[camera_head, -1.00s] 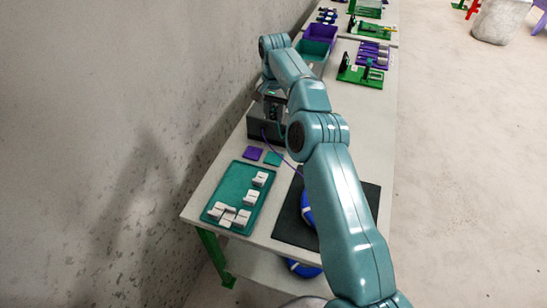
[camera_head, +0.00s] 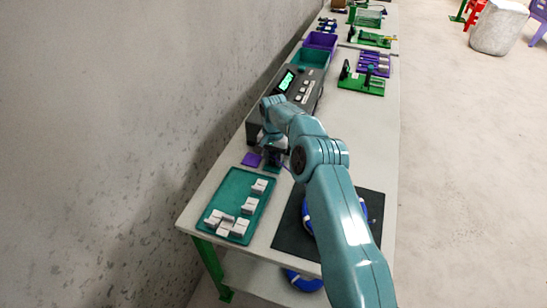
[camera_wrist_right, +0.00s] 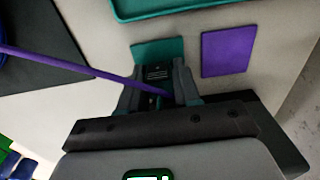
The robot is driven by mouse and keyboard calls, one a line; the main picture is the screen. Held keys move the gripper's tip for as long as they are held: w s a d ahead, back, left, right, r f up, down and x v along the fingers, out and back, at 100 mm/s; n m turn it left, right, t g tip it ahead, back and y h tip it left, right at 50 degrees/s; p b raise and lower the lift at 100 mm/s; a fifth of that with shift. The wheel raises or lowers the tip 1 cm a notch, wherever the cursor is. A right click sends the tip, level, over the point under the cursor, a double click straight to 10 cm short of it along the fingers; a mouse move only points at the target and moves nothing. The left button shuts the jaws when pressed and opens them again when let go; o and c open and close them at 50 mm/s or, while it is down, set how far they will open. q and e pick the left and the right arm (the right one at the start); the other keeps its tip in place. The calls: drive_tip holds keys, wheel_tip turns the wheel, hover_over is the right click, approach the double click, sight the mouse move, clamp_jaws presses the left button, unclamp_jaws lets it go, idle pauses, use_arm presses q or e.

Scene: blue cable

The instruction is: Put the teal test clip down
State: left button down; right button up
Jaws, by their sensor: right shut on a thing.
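My right gripper (camera_wrist_right: 157,88) is shut on a dark, narrow thing, apparently the teal test clip (camera_wrist_right: 156,73); little of the clip's own colour shows between the fingers. A purple lead (camera_wrist_right: 80,65) runs from the left to it. The fingertips are over the near edge of a flat teal square (camera_wrist_right: 150,48); I cannot tell whether the clip touches it. A flat purple square (camera_wrist_right: 228,50) lies beside it. In the head view the right gripper (camera_head: 272,155) is low over the table, beside the purple square (camera_head: 251,160). My left gripper is not in view.
A teal tray (camera_head: 240,182) with several white blocks stands in front. A blue cable coil (camera_head: 307,220) lies on a dark mat (camera_head: 290,235), partly behind my arm. A grey tester (camera_head: 312,98) with a lit green display stands behind the gripper. Bins and fixtures line the back.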

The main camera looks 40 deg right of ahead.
drive_tip(key=shift+a+f+b, duration=0.1)
drive_tip(key=shift+f+b, duration=0.4)
drive_tip(key=shift+f, duration=0.1)
